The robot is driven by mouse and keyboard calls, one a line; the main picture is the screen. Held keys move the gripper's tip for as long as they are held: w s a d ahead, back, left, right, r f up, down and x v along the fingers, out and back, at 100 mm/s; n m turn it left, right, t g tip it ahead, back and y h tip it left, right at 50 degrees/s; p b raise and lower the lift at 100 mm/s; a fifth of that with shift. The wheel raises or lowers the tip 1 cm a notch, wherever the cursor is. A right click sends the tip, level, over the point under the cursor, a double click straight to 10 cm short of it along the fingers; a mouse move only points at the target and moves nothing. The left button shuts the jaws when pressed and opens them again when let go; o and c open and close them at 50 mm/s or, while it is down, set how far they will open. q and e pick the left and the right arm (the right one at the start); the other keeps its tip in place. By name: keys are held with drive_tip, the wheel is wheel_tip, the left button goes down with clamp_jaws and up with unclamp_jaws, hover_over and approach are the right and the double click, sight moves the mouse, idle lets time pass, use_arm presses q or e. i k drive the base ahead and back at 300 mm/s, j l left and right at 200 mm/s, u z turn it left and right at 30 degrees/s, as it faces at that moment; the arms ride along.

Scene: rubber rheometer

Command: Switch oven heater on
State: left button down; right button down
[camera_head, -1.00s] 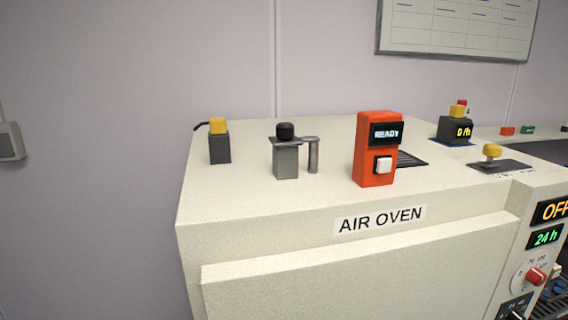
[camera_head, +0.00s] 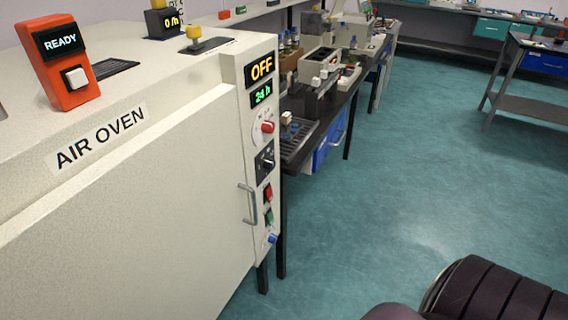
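The air oven (camera_head: 130,220) fills the left of the head view, with its label on the front and its door shut. Its control panel (camera_head: 262,160) is on the right edge of the front. The top display (camera_head: 261,68) reads OFF and the green display (camera_head: 262,95) reads 24 h. Below are a dial with a red knob (camera_head: 267,127), a black knob (camera_head: 268,163), a red switch (camera_head: 268,192), a green switch (camera_head: 269,216) and a blue knob (camera_head: 271,239). Which one is the heater switch cannot be read. Neither gripper is in view.
An orange box (camera_head: 68,66) reading READY and a yellow knob (camera_head: 194,33) stand on the oven top. A door handle (camera_head: 249,204) sticks out beside the panel. A black bench (camera_head: 325,118) with instruments stands behind. The green floor (camera_head: 400,200) at right is open.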

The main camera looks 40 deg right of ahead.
sight(269, 194)
drive_tip(key=z, duration=1.05)
